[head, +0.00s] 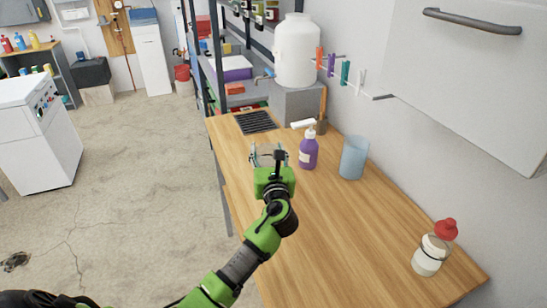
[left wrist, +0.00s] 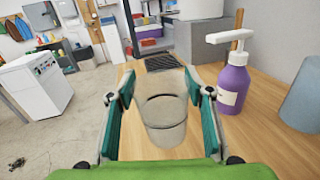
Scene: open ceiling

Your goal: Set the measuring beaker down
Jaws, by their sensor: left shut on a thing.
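The clear measuring beaker (left wrist: 163,118) stands upright between the fingers of my left gripper (left wrist: 163,98) in the left wrist view. My left gripper also shows in the head view (head: 268,156), near the left edge of the wooden counter (head: 330,225), and is shut on the beaker. In the head view the beaker is mostly hidden by the gripper. I cannot tell whether its base touches the counter. My right gripper is not in view.
A purple pump bottle (head: 308,152) stands just right of the beaker, with a translucent blue cup (head: 353,158) beyond it. A dark drain grate (head: 255,122) lies behind. A white bottle with a red cap (head: 431,255) stands near right. The counter's middle is clear.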

